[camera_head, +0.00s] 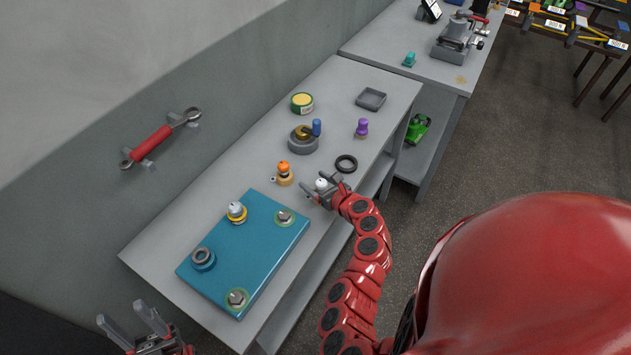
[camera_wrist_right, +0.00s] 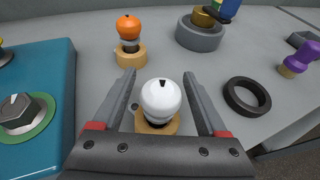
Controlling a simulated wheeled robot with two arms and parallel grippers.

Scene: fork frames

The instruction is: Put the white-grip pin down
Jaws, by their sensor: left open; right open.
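The white-grip pin (camera_wrist_right: 160,99) stands upright on the bench, its lower end at a tan ring (camera_wrist_right: 158,124). In the head view its white knob (camera_head: 321,184) shows between the fingers of my right gripper (camera_head: 318,193). In the right wrist view my right gripper (camera_wrist_right: 160,95) is open, with one finger on each side of the pin and a gap to both. My left gripper (camera_head: 135,315) is open and empty at the lower left, away from the pin.
An orange-grip pin (camera_head: 283,168) stands in a tan ring nearby. A black ring (camera_head: 346,163) lies to the right. The blue plate (camera_head: 262,235) with bolts and rings fills the near bench end. A purple-grip pin (camera_head: 361,127) and grey tray (camera_head: 371,99) stand farther back.

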